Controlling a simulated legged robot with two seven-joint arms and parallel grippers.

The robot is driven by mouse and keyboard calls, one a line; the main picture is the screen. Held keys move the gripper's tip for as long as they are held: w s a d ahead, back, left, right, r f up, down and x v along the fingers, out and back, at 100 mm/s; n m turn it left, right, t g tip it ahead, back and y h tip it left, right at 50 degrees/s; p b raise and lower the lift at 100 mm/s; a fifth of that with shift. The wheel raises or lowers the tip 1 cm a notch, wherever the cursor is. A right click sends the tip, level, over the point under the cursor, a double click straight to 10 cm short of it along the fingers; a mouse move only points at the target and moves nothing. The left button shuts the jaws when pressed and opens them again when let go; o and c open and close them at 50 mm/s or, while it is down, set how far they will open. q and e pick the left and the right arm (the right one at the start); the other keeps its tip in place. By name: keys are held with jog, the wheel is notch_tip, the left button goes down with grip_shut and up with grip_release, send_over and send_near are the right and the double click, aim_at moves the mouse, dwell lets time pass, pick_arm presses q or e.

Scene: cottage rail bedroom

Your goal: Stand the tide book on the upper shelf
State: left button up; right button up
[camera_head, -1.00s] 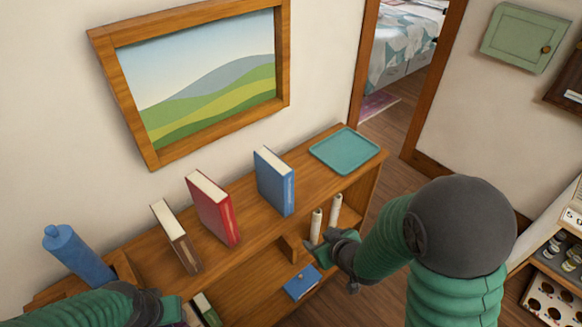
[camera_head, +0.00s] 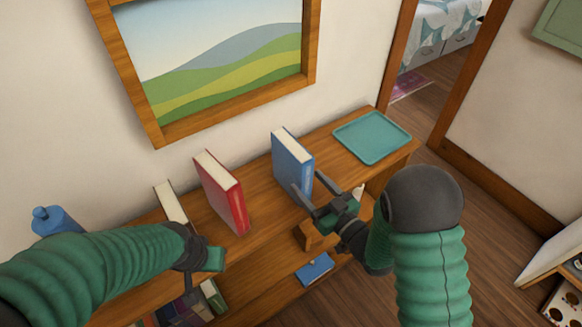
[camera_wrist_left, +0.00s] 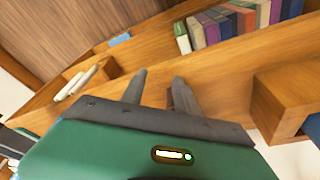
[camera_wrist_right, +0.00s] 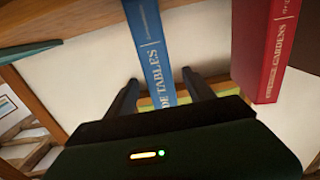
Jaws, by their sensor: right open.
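The tide book (camera_head: 292,160) is blue and stands upright on the upper shelf (camera_head: 262,190). Its lettered spine (camera_wrist_right: 150,50) shows in the right wrist view. My right gripper (camera_head: 312,188) is open at the spine, one finger on each side; I cannot tell whether the fingers touch it. My left gripper (camera_head: 188,298) is low at the shelf front. In the left wrist view its fingers (camera_wrist_left: 158,82) are apart. Part of a small brown thing shows behind one finger, but nothing is clearly held.
A red book (camera_head: 222,192) and a brown book (camera_head: 170,203) stand left of the tide book. A teal tray (camera_head: 372,137) lies to its right. A blue box (camera_head: 315,268) and several books (camera_wrist_left: 225,22) are on the lower shelf. Bare shelf top lies between red and blue books.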

aim_at(295, 169)
jog(key=shift+x, duration=0.85)
jog(key=x, duration=0.4)
jog(key=shift+r+p, duration=0.2)
jog(key=shift+p, duration=0.15)
jog(key=shift+w+a, duration=0.3)
jog(key=shift+a, duration=0.05)
jog(key=shift+d, duration=0.2)
grip_shut()
